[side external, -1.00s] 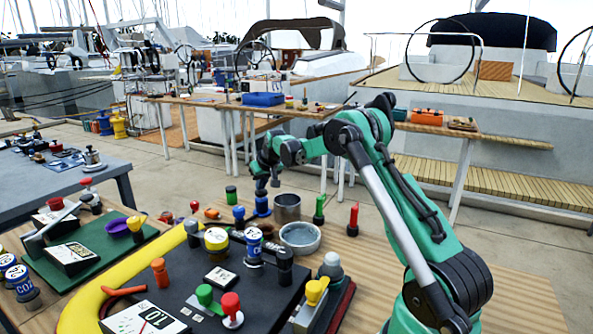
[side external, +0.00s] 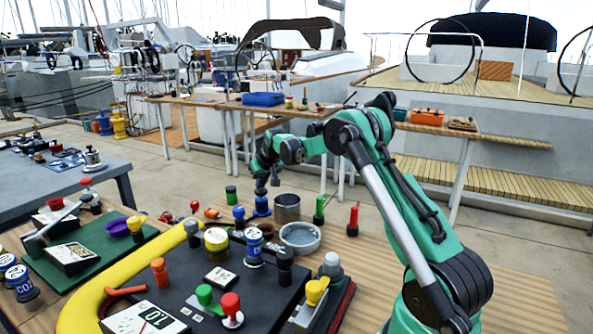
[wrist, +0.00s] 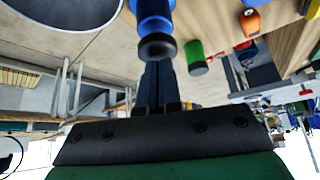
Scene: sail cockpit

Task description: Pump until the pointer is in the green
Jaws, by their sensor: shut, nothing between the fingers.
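My gripper (side external: 262,188) is shut with nothing between its fingers. It points down just above a blue, round-topped part (side external: 262,206) on the wooden table, beside a metal pot. In the wrist view my fingers (wrist: 156,82) sit together in front of a blue cylinder with a dark end (wrist: 155,22); I cannot tell whether they touch it. A white gauge face marked 10 (side external: 148,320) lies at the near edge of the dark panel, partly cut off. Its pointer and any green zone are too small to read. I cannot tell which part is the pump.
A metal pot (side external: 286,208) and a grey bowl (side external: 300,240) stand close by my gripper. A green peg (side external: 319,210) and a red peg (side external: 353,220) stand to their right. The dark panel (side external: 185,290) holds several knobs. A yellow hose (side external: 85,305) curves around it.

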